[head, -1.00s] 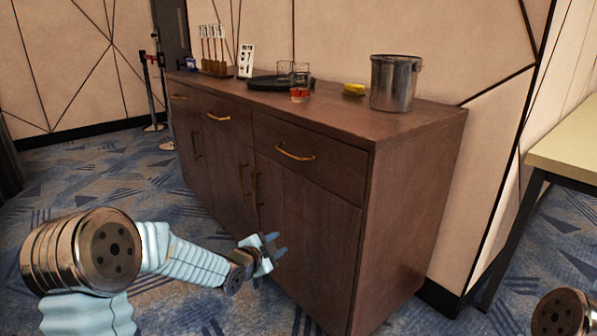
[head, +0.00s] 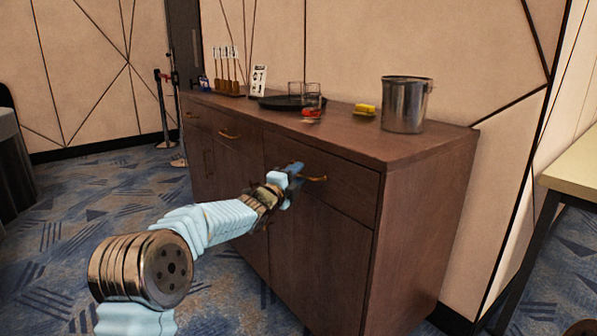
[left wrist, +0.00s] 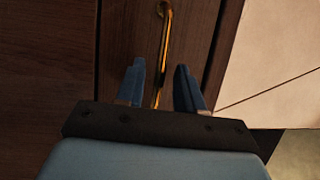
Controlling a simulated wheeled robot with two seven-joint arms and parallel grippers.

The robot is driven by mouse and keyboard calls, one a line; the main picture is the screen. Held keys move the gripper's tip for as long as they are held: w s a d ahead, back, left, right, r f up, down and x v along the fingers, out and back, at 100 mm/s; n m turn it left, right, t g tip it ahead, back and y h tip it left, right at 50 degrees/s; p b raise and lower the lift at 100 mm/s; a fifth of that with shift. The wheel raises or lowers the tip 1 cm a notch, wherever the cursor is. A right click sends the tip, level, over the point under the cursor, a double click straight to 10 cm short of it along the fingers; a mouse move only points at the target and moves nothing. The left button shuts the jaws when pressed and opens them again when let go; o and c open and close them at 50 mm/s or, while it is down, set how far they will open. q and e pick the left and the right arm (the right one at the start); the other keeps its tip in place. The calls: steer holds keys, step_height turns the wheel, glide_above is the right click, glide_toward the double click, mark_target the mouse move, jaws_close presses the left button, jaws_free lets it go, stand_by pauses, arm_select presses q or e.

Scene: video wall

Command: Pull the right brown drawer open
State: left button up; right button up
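The right brown drawer (head: 345,187) is in the cabinet's upper right front and looks shut. Its brass bar handle (head: 316,179) shows just right of my left gripper (head: 291,175), which partly covers the handle's left end. In the left wrist view the handle (left wrist: 166,35) runs lengthwise, its lower end reaching between the two blue fingertips of my left gripper (left wrist: 160,88). The fingers are apart, with gaps beside the bar; whether either touches it I cannot tell. My right gripper is out of view.
The cabinet top (head: 345,143) carries a metal bucket (head: 404,105), a yellow sponge (head: 365,109), a dark tray (head: 275,102) and glasses. A pale table (head: 570,168) stands at right. Carpet in front is clear.

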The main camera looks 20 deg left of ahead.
arm_select(q)
steer(key=shift+w+d, duration=0.15)
steer(key=shift+w, duration=0.4)
jaws_close()
